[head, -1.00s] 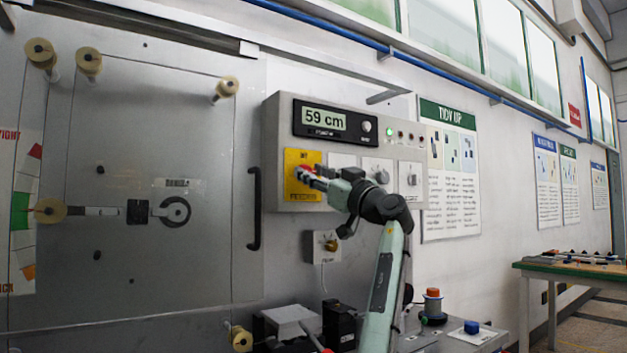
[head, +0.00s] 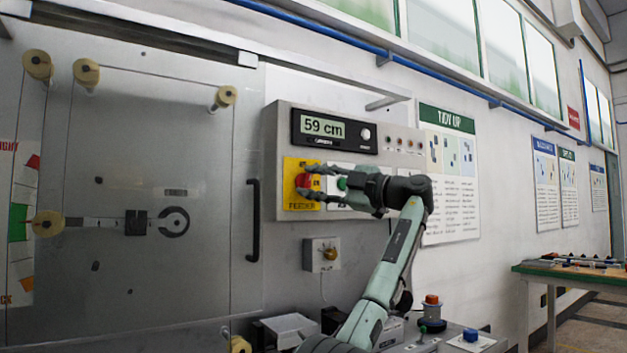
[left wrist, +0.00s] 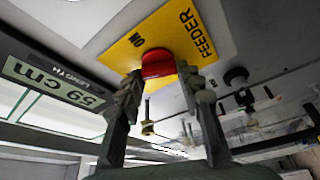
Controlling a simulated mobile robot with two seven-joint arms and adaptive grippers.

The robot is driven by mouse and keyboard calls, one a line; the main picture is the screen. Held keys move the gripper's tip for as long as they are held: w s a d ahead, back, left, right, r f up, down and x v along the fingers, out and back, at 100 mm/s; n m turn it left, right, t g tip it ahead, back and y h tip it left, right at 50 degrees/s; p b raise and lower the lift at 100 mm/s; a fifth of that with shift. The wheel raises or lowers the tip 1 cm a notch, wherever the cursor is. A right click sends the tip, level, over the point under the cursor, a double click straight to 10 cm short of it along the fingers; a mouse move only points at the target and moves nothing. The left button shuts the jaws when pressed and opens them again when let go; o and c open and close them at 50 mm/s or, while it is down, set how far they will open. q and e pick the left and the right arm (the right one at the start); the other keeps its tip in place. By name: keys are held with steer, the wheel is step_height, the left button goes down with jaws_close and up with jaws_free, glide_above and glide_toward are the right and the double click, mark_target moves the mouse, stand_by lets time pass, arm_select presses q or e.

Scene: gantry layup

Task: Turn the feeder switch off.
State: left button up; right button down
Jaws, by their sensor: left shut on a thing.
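The feeder switch is a red knob (head: 302,182) on a yellow plate (head: 293,203) lettered FEEDER, at the lower left of the grey control box. My left gripper (head: 306,182) reaches it from the right, its two fingers above and below the knob. In the left wrist view the red knob (left wrist: 158,64) sits between the fingertips of the left gripper (left wrist: 160,80), which is shut on it. The word ON shows on the yellow plate (left wrist: 160,32) beside the knob. The knob's exact angle is hard to tell. My right gripper is not in view.
The control box (head: 283,130) carries a display (head: 323,125) reading 59 cm and a row of small lamps, none lit green. A smaller switch box (head: 312,255) is below. A black door handle (head: 254,220) stands left. The bench below holds several items.

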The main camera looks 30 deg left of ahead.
arm_select(q)
steer(key=n+h, duration=0.1)
steer(key=n, duration=0.3)
steer(key=shift+n+g+h, duration=0.3)
steer(key=shift+h, duration=0.1)
stand_by(0.4)
steer(key=o, duration=1.2)
steer(key=shift+c, duration=0.2)
steer(key=d, duration=1.2)
